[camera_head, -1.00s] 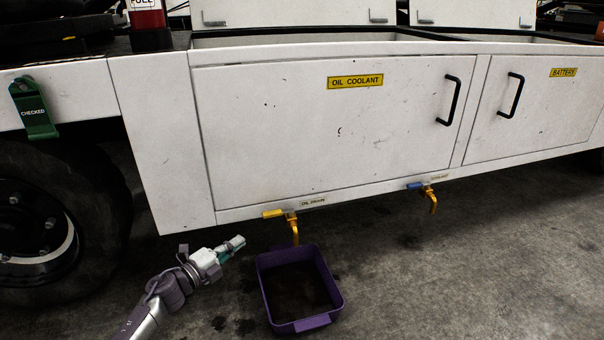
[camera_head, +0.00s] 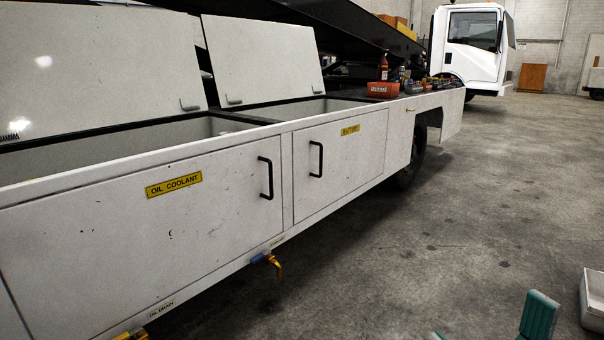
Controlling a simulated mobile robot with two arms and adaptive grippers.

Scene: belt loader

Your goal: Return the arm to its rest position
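My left arm and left gripper are out of view. At the bottom right, two teal finger pads, apparently of my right gripper (camera_head: 490,325), show at the lower edge. They stand apart with bare floor between them, so it looks open and empty. The rest of that arm is hidden below the picture.
The white belt loader side with the oil coolant door (camera_head: 150,235) and battery door (camera_head: 341,160) fills the left; both doors are shut. A white container (camera_head: 593,300) is at the right edge. Open floor lies right of the loader.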

